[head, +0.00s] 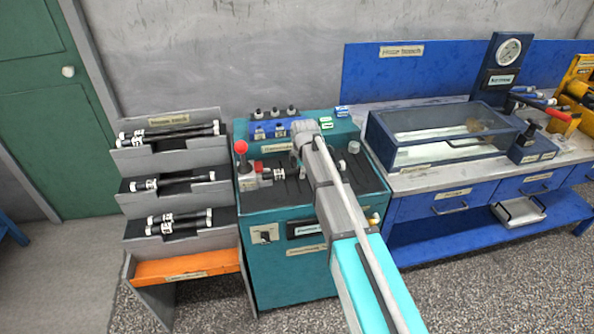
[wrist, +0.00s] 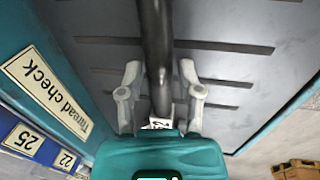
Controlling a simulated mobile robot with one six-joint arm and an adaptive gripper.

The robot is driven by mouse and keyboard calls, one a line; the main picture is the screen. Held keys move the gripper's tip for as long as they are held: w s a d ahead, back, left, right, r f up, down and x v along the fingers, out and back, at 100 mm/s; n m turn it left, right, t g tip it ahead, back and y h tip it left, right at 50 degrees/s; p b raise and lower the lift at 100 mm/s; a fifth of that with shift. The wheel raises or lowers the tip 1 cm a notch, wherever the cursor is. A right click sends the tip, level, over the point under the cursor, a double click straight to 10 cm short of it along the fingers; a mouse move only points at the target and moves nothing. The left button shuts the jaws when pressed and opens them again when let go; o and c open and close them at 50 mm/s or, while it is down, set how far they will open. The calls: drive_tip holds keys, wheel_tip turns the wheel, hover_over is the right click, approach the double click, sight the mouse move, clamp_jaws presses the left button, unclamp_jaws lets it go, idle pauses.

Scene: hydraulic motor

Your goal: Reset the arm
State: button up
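My arm reaches over the teal bench in the head view, with its grey end (head: 303,132) above the bench top. In the wrist view my gripper (wrist: 160,70) has its two pale fingers apart. A black rod-like part (wrist: 155,40) with a white marked end runs between the fingers; a gap shows on the right side, and contact on the left cannot be told. Below is a grey slotted surface (wrist: 225,70) with a "Thread check" label (wrist: 45,90) beside it. In the head view the arm hides part of this bench (head: 290,225).
A stepped rack (head: 170,165) of black hoses with white ends stands left, above an orange tray (head: 185,267). A red-knobbed lever (head: 240,147) rises near the arm. A glass-sided tank (head: 440,145) sits on the blue bench at right. Floor in front is clear.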

drive_tip(key=shift+o, duration=0.9)
drive_tip(key=shift+w+r, duration=0.1)
